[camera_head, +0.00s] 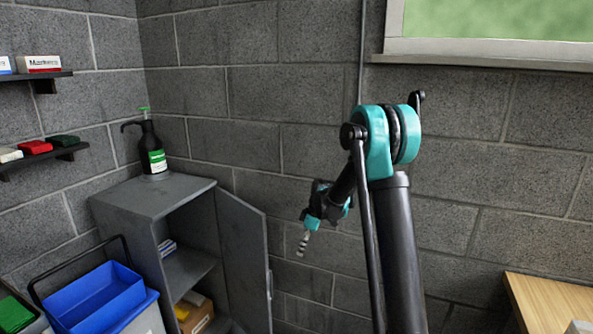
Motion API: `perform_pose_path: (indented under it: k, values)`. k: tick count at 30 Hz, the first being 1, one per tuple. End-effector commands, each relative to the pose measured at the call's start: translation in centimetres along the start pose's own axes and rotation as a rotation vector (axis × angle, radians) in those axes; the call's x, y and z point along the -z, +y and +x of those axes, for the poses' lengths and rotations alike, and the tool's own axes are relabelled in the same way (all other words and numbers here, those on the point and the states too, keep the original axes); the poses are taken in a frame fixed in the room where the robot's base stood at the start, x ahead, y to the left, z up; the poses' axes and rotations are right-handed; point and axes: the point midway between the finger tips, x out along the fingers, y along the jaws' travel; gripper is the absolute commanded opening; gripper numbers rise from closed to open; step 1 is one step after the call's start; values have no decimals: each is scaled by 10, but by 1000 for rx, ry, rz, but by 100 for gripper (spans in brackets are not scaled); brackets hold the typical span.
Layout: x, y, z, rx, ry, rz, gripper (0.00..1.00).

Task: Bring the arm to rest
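My arm rises at the right of the middle in the head view, with a black column and a teal elbow. Its far part bends down and to the left. My gripper (303,244) hangs at its end, small and pointing downward, in front of the block wall. It is clear of the cabinet door and touches nothing that I can see. The fingers are too small to tell whether they are open or shut, and no held object can be made out.
A grey cabinet (152,199) stands at the left with its door (243,262) open. A dark pump bottle (152,150) is on top. A wooden table (550,302) is at lower right. Space around the gripper looks free.

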Motion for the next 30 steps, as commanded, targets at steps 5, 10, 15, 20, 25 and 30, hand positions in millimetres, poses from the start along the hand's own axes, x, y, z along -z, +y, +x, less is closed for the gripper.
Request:
perform_pose_path:
  k: [5,10,15,20,25,30]
  values:
    - [-36,-40,-42,-70,-15,210,32]
    - [-71,-82,-72,-139,-20,410,32]
    - [-108,-127,-92,-210,-14,607,32]
    - [-142,-171,-103,-278,4,791,32]
    - [-179,-220,-104,-350,32,981,32]
    - [-209,-260,-98,-411,65,1139,32]
